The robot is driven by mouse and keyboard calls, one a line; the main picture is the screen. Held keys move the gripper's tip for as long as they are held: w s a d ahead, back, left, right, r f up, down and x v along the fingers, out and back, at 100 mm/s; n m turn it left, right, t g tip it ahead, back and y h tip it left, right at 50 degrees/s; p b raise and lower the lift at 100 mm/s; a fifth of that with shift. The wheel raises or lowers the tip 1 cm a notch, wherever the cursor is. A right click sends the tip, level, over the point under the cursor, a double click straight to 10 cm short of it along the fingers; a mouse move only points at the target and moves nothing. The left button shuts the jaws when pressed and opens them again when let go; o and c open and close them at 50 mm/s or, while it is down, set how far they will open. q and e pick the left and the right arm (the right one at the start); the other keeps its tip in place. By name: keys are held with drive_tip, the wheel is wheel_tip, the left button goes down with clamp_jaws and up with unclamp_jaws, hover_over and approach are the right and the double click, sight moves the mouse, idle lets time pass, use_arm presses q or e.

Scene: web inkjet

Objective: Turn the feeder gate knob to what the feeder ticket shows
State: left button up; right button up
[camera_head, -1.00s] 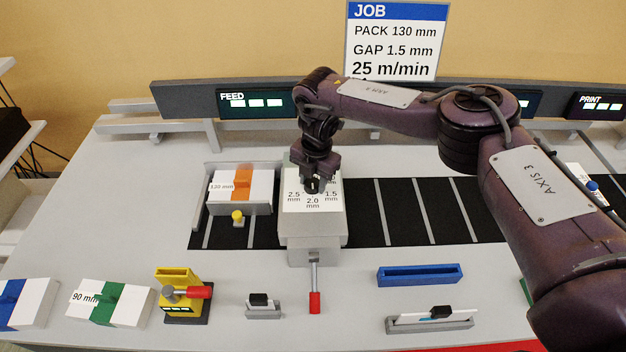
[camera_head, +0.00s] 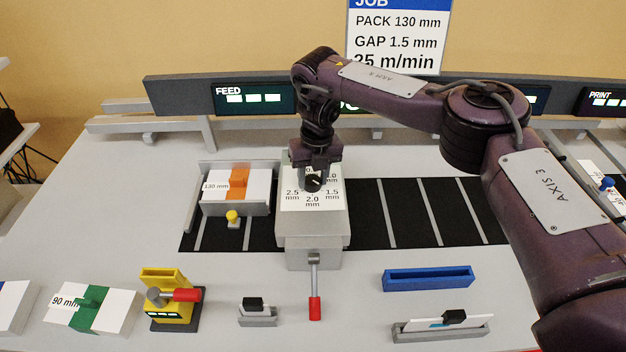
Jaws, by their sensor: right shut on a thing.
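The feeder gate block (camera_head: 314,228) stands over the black belt, with a white dial plate (camera_head: 298,207) on top marked 2.5, 2.0 and 1.5 mm and more, partly hidden labels. My right gripper (camera_head: 314,184) reaches down over the dial and is shut on the knob, which is mostly hidden by the fingers. I cannot tell the knob's pointing direction. The job sign (camera_head: 397,38) on the back wall reads PACK 130 mm, GAP 1.5 mm, 25 m/min. My left gripper is not in view.
A red-handled lever (camera_head: 315,307) sticks out in front of the gate. A 130 mm pack tray (camera_head: 262,208) is left of it. A yellow device (camera_head: 168,297), a green-banded block (camera_head: 90,307), a blue tray (camera_head: 428,278) and small card holders (camera_head: 440,329) line the front.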

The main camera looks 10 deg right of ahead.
sight(315, 179)
drive_tip(key=shift+n, duration=1.1)
drive_tip(key=shift+r, duration=0.1)
drive_tip(key=o, duration=1)
drive_tip(key=shift+c, duration=0.2)
drive_tip(key=shift+b, duration=0.3)
drive_tip(key=r, duration=0.7)
drive_tip(key=shift+d+r, duration=0.25)
drive_tip(key=shift+r, duration=0.1)
drive_tip(key=shift+w, duration=0.1)
drive_tip(key=shift+f, duration=0.1)
